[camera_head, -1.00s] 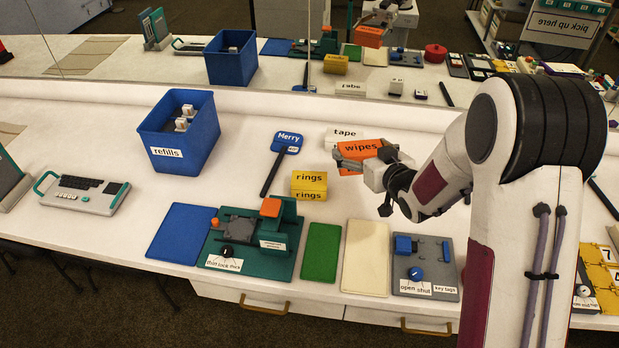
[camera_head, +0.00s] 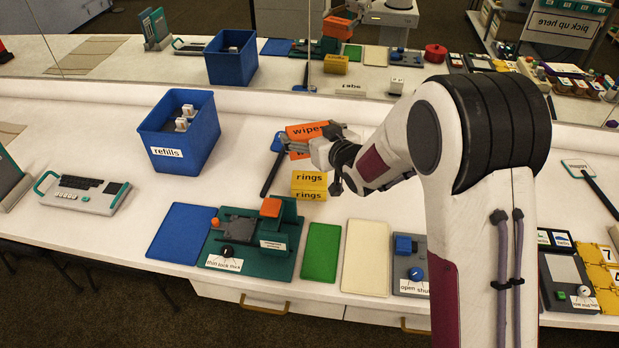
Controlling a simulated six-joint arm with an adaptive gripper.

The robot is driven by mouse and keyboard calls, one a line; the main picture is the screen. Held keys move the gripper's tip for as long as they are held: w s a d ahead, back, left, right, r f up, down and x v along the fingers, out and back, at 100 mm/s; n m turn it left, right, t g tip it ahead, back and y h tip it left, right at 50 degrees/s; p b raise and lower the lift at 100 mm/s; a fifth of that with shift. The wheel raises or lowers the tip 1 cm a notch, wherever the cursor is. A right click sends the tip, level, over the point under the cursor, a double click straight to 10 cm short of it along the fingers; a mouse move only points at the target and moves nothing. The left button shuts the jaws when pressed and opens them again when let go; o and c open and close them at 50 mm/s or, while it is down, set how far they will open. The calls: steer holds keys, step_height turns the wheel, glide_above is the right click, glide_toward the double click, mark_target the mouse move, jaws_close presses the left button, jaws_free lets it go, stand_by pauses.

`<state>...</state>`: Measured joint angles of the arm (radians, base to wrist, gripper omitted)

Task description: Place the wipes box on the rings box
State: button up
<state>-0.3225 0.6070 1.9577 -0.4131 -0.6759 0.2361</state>
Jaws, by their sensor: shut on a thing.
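The orange wipes box (camera_head: 304,132) is held in my gripper (camera_head: 298,146), which is shut on it. The gripper covers part of the box's front and label. The box appears raised, above and just behind the yellow rings box (camera_head: 309,183) in the picture. The rings box rests on the white counter, its "rings" label showing on top and front. A narrow gap of counter shows between the two boxes; I cannot tell the exact height.
A blue refills bin (camera_head: 180,140) stands to the left. The dark paddle sign (camera_head: 271,172) lies just left of the rings box. In front are a green machine (camera_head: 252,238), a green mat (camera_head: 321,252) and a cream mat (camera_head: 366,256). A mirror behind repeats the scene.

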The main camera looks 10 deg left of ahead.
glide_above(310, 178)
steer(key=shift+f, duration=3.1)
steer(key=shift+f, duration=0.1)
steer(key=shift+f, duration=1.8)
steer(key=shift+f, duration=0.1)
steer(key=o, duration=1.3)
